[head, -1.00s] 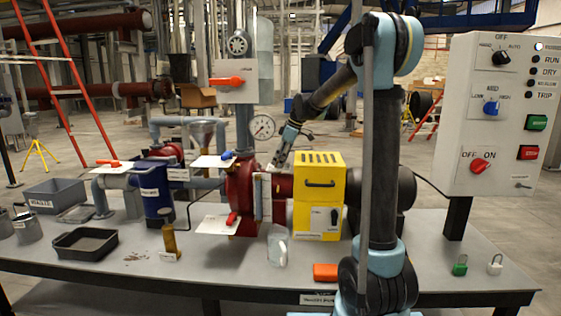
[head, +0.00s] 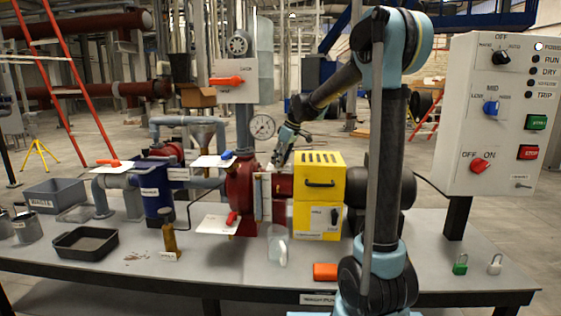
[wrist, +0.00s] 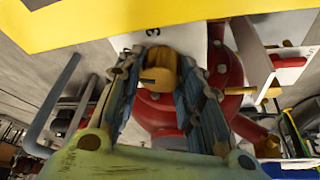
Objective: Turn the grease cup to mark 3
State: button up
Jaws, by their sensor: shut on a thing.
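The grease cup (wrist: 160,72) shows in the wrist view as a brass-yellow knob with a dark slot or line on its face. My gripper (wrist: 163,82) is shut on it, with one finger on each side. Behind the knob is a white plate (wrist: 190,45) with a "3" at its upper left. Other marks on the plate are hidden or too small to read. In the head view my gripper (head: 277,162) is at the top of the red pump casing (head: 240,185), left of the yellow guard; the cup cannot be made out there.
The yellow guard box (head: 320,190) stands close right of my gripper and spans the top of the wrist view. A pressure gauge (head: 262,126) is just behind. A white plate with a red handle (wrist: 285,65) is at right in the wrist view.

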jog(key=shift+w+m+t, duration=0.15)
jog(key=shift+m+t, duration=0.15)
jog(key=shift+m, duration=0.2)
jog(key=o, duration=1.1)
jog(key=shift+c, duration=0.2)
jog(key=v, duration=1.2)
jog(key=shift+w, duration=0.1)
